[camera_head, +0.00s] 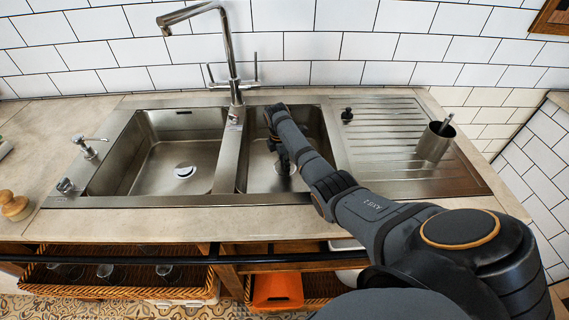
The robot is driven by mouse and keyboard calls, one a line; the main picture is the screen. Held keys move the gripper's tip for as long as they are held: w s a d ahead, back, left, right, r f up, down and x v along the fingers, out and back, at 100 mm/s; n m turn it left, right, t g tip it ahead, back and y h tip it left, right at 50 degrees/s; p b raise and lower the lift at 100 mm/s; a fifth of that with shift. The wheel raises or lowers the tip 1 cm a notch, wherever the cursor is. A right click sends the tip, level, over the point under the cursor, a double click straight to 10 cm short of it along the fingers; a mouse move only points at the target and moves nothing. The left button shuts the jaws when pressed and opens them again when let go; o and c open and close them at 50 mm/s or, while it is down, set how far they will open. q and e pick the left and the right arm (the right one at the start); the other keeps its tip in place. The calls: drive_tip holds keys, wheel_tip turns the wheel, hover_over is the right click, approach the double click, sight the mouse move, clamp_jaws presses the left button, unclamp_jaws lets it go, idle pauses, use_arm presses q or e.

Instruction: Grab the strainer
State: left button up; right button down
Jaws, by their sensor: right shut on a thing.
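My right gripper (281,160) reaches down into the right basin of the sink, seen from above and partly hidden by my own arm. It is shut on the strainer (286,170), a round metal piece low in that basin, of which only a small part shows. I cannot tell whether the strainer is still seated in the drain or lifted. My left gripper is not in view.
The left basin (160,150) is empty, with a drain (184,171). A tall faucet (232,60) stands behind the basins. A metal cup (434,143) stands on the ribbed drainboard (385,155), with a black knob (347,115) nearby.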

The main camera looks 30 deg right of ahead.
drive_tip(key=shift+d+r, duration=0.1)
drive_tip(key=shift+r, duration=0.85)
drive_tip(key=s+a+r+p, duration=0.6)
drive_tip(key=a+r, duration=0.4)
drive_tip(key=a, duration=0.2)
drive_tip(key=shift+s+a+r+p, duration=0.2)
drive_tip(key=shift+s+r+p, duration=0.05)
drive_tip(key=shift+p, duration=0.1)
